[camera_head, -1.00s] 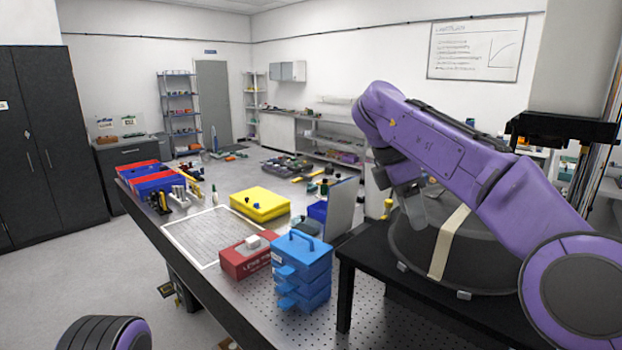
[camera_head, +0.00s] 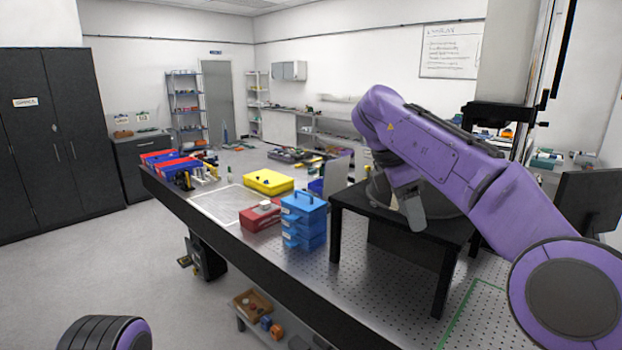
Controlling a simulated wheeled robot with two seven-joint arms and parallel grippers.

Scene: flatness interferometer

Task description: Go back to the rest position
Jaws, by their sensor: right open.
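My right arm, purple, reaches in from the right. Its gripper (camera_head: 412,207) hangs down at the end of the arm, in front of the black stand (camera_head: 448,235) in the picture. It is open, and I see nothing between its fingers. The dark round instrument (camera_head: 380,190) on that stand is mostly hidden behind the arm and gripper. Of my left arm only a dark, rounded purple part shows at the bottom left; the left gripper is out of view.
The long perforated bench (camera_head: 350,268) carries a blue drawer case (camera_head: 304,222), a red box (camera_head: 259,218), a yellow case (camera_head: 268,182) and blue-red bins (camera_head: 172,163). A wooden tray (camera_head: 258,312) sits below. Clear floor (camera_head: 110,270) lies to the left, before black cabinets (camera_head: 50,140).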

